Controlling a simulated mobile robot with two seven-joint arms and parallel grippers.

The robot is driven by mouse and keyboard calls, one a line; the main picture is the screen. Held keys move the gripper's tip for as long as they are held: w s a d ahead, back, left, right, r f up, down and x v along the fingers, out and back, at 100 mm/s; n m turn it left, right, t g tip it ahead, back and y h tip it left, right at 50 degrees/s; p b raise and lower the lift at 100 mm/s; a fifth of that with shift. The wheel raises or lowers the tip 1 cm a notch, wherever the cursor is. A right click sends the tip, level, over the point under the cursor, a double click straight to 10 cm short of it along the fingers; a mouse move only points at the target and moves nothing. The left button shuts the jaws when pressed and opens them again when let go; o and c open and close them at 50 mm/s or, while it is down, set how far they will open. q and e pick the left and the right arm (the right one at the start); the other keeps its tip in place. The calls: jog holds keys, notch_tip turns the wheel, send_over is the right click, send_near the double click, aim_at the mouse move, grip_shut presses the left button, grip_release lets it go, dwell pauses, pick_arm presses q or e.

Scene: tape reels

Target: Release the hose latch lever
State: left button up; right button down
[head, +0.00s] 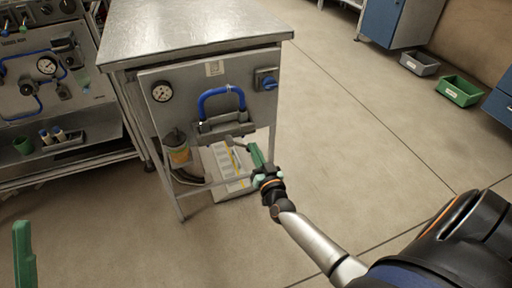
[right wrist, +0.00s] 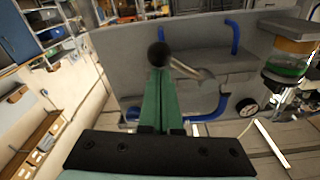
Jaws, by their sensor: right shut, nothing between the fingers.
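The hose latch lever (right wrist: 188,68) shows in the right wrist view as a metal arm with a black ball knob (right wrist: 159,54). It is by the grey panel (head: 185,110) with the blue hose (head: 222,92). My right gripper (head: 253,150) is shut and empty, low in front of the panel. In the right wrist view its green fingertips (right wrist: 160,74) are right at the ball knob; I cannot tell whether they touch it. In the head view the lever is small and partly hidden by the gripper. One green finger of my left gripper (head: 24,255) shows at the lower left.
A round gauge (head: 162,92) and a blue valve knob (head: 266,79) are on the panel. A jar with a yellow band (head: 178,150) stands below left. The metal bench top (head: 190,30) is bare. Floor to the right is clear; a green bin (head: 459,91) stands far off.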

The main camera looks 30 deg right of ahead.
pick_arm(q)
jog(key=shift+w+a+f+b, duration=0.1)
jog(key=shift+a+f+b, duration=0.15)
jog(key=shift+f+b, duration=0.2)
jog(key=shift+w+a+f+b, duration=0.1)
jog(key=shift+a+f+b, duration=0.1)
jog(key=shift+f+b, duration=0.25)
pick_arm(e)
jog(key=a+f+m, duration=0.1)
jog(key=m, duration=0.2)
jog(key=a+f+m, duration=0.1)
jog(key=m, duration=0.2)
jog(key=w+a+f+m, duration=0.1)
jog(key=a+f+m, duration=0.1)
jog(key=m, duration=0.1)
jog(key=shift+g+h, duration=0.3)
jog(key=shift+h, duration=0.1)
pick_arm(q)
jog(key=shift+a, duration=0.1)
pick_arm(e)
jog(key=shift+a, duration=0.2)
